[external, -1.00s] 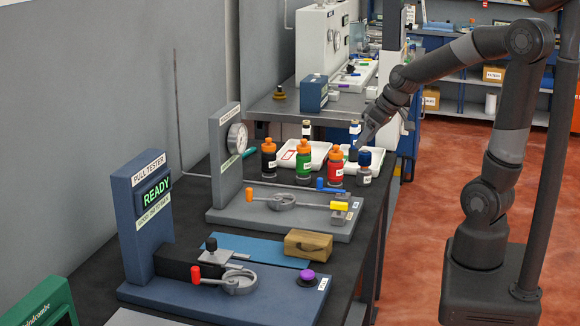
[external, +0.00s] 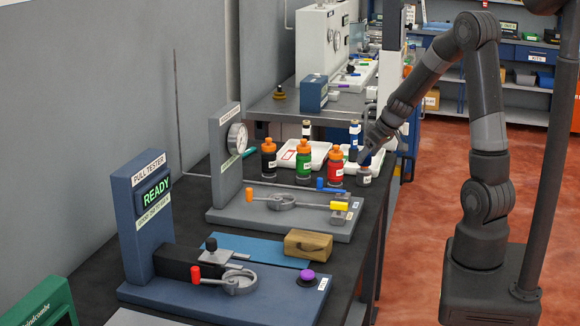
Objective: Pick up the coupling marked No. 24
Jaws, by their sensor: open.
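I cannot make out which thing is the coupling marked No. 24; the small labels are not legible at this size. My gripper (external: 366,157) is at the right end of the dark bench, pointing down at a small grey container (external: 364,177) with a white label.
Black (external: 269,161), green (external: 303,165) and red (external: 335,172) bottles with orange caps stand left of my gripper. White trays (external: 321,152) lie behind them. The pull tester (external: 150,215) and a gauge fixture (external: 225,165) stand nearer. A brown case (external: 308,244) lies between them.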

